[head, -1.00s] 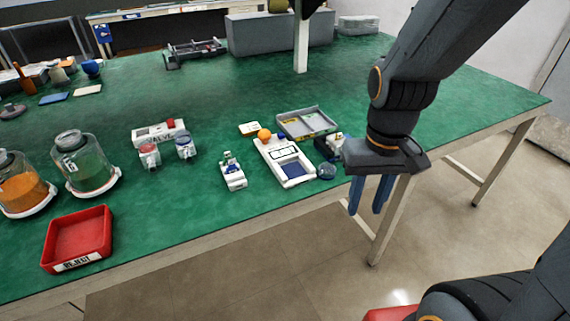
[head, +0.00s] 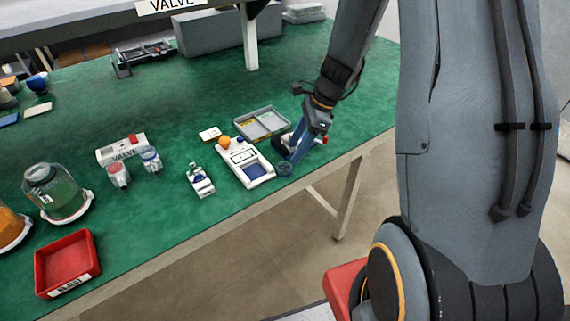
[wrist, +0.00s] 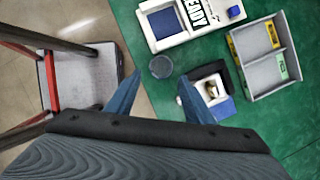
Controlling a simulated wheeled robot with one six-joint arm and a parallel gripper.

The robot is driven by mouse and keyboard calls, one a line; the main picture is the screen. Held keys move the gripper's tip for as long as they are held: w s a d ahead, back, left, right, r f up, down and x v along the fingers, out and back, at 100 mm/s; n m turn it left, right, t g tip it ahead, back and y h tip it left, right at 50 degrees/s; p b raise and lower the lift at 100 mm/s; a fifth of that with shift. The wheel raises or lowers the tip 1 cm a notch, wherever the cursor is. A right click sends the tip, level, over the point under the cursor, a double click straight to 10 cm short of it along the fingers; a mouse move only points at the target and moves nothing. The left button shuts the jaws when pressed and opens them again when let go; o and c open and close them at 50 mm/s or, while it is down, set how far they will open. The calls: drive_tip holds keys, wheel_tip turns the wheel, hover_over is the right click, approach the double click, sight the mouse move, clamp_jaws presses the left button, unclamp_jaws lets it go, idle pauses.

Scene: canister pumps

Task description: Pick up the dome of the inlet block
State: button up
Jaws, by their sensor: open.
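A small clear, dark-tinted round piece, apparently the dome (head: 284,169), sits at the front edge of the green table, beside the white device's right front corner. It also shows in the wrist view as a dark disc (wrist: 160,67), just beyond and between my fingertips. A dark and white block with blue parts (wrist: 212,88) stands right of it, partly behind my right finger; I cannot tell if this is the inlet block. My gripper (wrist: 160,76) is open and empty. In the head view my gripper (head: 295,148) is pointing down near the block, hiding part of it.
The white device (head: 246,166) with an orange ball (head: 224,142) stands left of the dome. A grey divided tray (head: 262,124) lies behind. A small white unit (head: 200,181), a valve block (head: 121,150) and a red reject tray (head: 67,263) are farther left. The table edge is close by.

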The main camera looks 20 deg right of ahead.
sight(285, 165)
drive_tip(key=shift+p+x, duration=0.9)
drive_tip(key=shift+x, duration=2.75)
drive_tip(key=shift+w, duration=0.15)
drive_tip(key=c, duration=0.8)
